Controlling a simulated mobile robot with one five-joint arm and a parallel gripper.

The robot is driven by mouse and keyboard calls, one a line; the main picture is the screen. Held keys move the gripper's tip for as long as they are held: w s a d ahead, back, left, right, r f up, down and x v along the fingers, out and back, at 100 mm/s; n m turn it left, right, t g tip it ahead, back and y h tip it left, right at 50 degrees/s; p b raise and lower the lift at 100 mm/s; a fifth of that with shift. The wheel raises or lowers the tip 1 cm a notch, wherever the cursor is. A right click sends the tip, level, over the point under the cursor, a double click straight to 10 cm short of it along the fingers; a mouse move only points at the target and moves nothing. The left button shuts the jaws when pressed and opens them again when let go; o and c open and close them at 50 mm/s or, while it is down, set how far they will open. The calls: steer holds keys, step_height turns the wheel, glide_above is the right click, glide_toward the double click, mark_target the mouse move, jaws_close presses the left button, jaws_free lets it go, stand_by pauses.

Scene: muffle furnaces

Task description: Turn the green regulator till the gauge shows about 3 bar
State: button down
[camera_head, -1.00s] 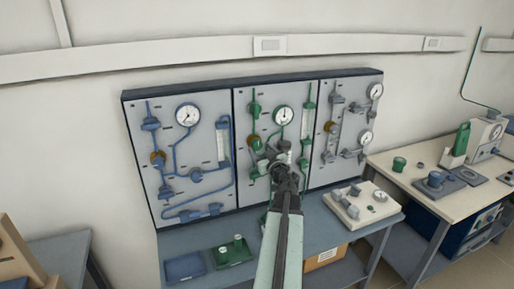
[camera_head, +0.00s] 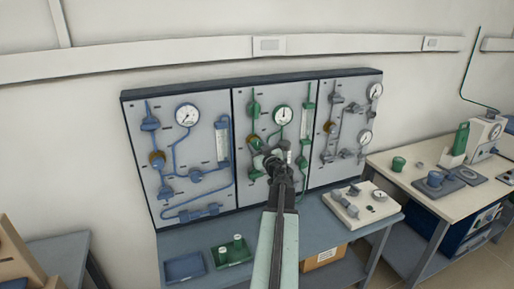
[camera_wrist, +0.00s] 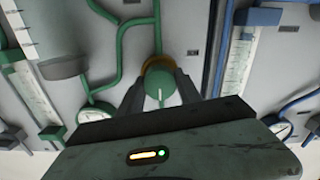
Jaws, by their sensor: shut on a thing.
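The green regulator (camera_wrist: 160,82) is a round green knob with a pale mark and a brass-coloured ring behind it, on the middle panel. My gripper (camera_wrist: 160,90) has one finger on each side of the knob and is shut on it. In the wrist view that gauge (camera_wrist: 97,111) is partly hidden.
A blue-piped panel (camera_head: 180,150) is on the left and a grey-piped panel (camera_head: 348,125) on the right. Below is a bench with a blue tray (camera_head: 184,268), a green tray (camera_head: 232,262) and a white board with fittings (camera_head: 361,210).

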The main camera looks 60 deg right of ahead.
steer(key=c, duration=0.8)
jaws_free()
steer(key=v, duration=0.7)
steer(key=shift+s+a, duration=0.25)
steer(key=shift+a, duration=0.05)
